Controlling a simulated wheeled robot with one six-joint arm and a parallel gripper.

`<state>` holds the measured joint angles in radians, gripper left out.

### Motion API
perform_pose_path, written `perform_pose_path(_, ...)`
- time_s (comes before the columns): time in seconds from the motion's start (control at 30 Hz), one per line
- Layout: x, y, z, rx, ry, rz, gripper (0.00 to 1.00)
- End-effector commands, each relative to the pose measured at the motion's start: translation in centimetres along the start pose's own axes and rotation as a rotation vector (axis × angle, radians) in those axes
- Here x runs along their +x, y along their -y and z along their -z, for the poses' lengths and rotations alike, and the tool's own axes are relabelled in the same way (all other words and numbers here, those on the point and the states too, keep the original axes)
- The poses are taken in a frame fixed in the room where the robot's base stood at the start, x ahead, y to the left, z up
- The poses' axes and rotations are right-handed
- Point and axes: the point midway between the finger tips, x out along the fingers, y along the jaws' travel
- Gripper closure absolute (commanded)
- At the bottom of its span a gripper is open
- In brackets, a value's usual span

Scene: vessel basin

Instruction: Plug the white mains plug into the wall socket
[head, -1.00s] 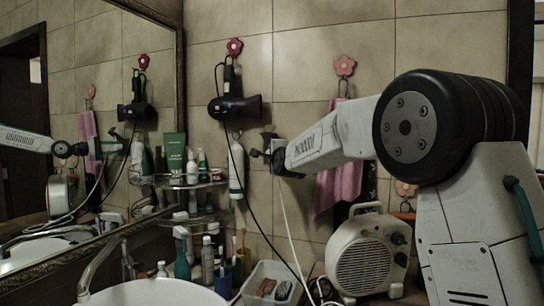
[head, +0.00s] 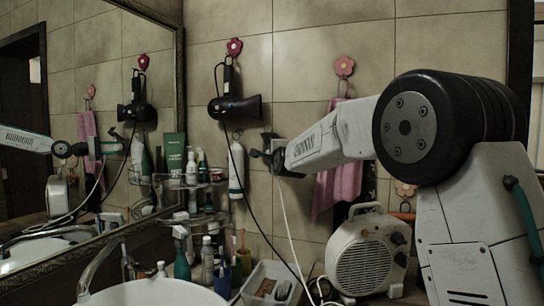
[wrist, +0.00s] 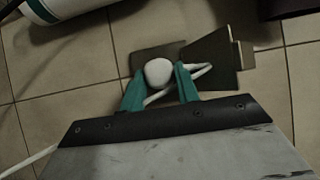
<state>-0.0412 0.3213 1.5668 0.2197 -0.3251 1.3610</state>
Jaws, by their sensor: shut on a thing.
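My gripper (wrist: 160,88) has teal fingers shut on the white mains plug (wrist: 158,72), whose rounded back faces the wrist camera. In the head view my gripper (head: 263,155) is at the tiled wall, right of the white bottle. A grey plate, seemingly the wall socket (head: 268,137), shows partly behind it. In the wrist view grey plate-like shapes (wrist: 212,62) lie behind and beside the plug. The socket's holes and the plug's pins are hidden, so I cannot tell whether they meet. The white cord (head: 285,215) hangs from the gripper.
A hair dryer (head: 235,106) hangs up left, its black cord crossing downward. A white bottle (head: 236,168) is close left and a pink towel (head: 338,185) close right. Below are a fan heater (head: 362,255), a clear bin (head: 272,285) and the basin (head: 150,293).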

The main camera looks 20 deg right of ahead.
Motion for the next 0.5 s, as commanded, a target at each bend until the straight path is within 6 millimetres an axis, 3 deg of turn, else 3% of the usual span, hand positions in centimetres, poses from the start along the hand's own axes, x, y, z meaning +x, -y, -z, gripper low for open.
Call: perform_pose_path(0.5, 0.56, 0.04, 0.40, 0.000, -0.001, 0.001, 0.91)
